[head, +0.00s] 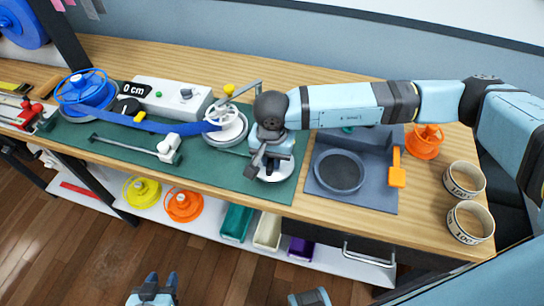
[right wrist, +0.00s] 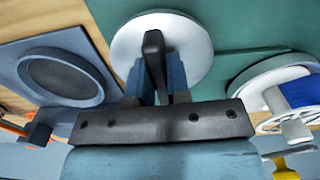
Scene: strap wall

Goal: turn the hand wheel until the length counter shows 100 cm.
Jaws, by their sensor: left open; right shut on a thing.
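The length counter (head: 133,89) reads "0 cm" in the head view, at the left of the bench. Right of it stands a white spool (head: 226,128) with a blue strap (head: 180,127) running to it from the left; the spool also shows in the right wrist view (right wrist: 285,80). My right gripper (head: 270,165) is shut on a dark upright handle (right wrist: 154,55) over a round white disc (right wrist: 185,35) on the green mat. I cannot tell whether this disc is the hand wheel. My left gripper (head: 154,285) is open and empty, low in front of the bench.
A blue spool (head: 85,90) stands at the left. A grey tray (head: 385,200) with a round recess lies right of my right gripper, with an orange handle (head: 397,170) beside it. Printed strap rolls (head: 464,180) stand at the right edge. Spools and bins fill the lower shelf.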

